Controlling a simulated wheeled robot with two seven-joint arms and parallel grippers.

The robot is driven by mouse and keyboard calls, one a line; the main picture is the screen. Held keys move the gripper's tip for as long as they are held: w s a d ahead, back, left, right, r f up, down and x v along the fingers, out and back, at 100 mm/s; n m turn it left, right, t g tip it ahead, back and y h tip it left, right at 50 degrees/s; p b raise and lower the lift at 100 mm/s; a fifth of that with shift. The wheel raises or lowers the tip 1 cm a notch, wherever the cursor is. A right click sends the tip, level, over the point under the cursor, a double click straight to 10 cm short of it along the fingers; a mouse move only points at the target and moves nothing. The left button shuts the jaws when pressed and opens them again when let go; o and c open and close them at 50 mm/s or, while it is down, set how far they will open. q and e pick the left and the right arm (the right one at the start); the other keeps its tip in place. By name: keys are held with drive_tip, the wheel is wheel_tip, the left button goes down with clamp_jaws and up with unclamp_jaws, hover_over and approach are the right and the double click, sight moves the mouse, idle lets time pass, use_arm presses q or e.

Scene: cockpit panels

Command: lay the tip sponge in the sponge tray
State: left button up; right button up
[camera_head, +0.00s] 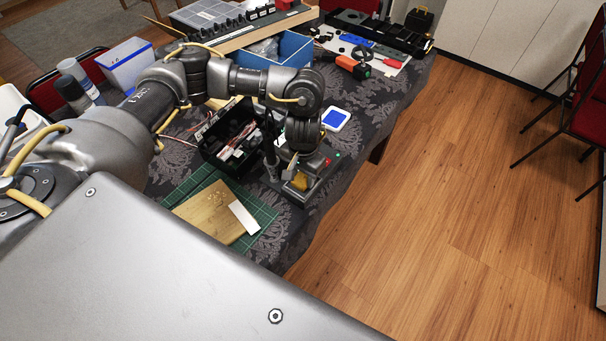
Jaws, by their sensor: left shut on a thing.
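My left gripper (291,168) reaches down over the near right corner of the table. It is shut on the yellow tip sponge (300,181), which shows just below the fingers. The sponge is at a grey, low-walled holder (306,196) that looks like the sponge tray. The sponge overlaps the holder in this view, and I cannot tell whether it touches the bottom. The fingers and wrist hide part of the tray and the sponge's upper side. My right gripper is not in view.
A black open box with wires (226,143) stands left of the gripper. A green cutting mat (186,190) with a wooden board (208,212) and a white strip (244,217) lies in front. A white-rimmed blue pad (336,119) lies behind. The table edge is close on the right.

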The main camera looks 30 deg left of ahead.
use_arm(q)
drive_tip(key=shift+d, duration=0.1)
drive_tip(key=o, duration=0.6)
drive_tip(key=shift+f, duration=0.1)
wheel_tip(320, 180, up, 12)
drive_tip(key=shift+r+p, duration=0.2)
drive_tip(key=shift+p, duration=0.1)
drive_tip(key=shift+f, duration=0.15)
wheel_tip(320, 180, down, 12)
drive_tip(key=shift+f+b, duration=0.1)
drive_tip(key=shift+b, duration=0.2)
drive_tip(key=shift+r, duration=0.4)
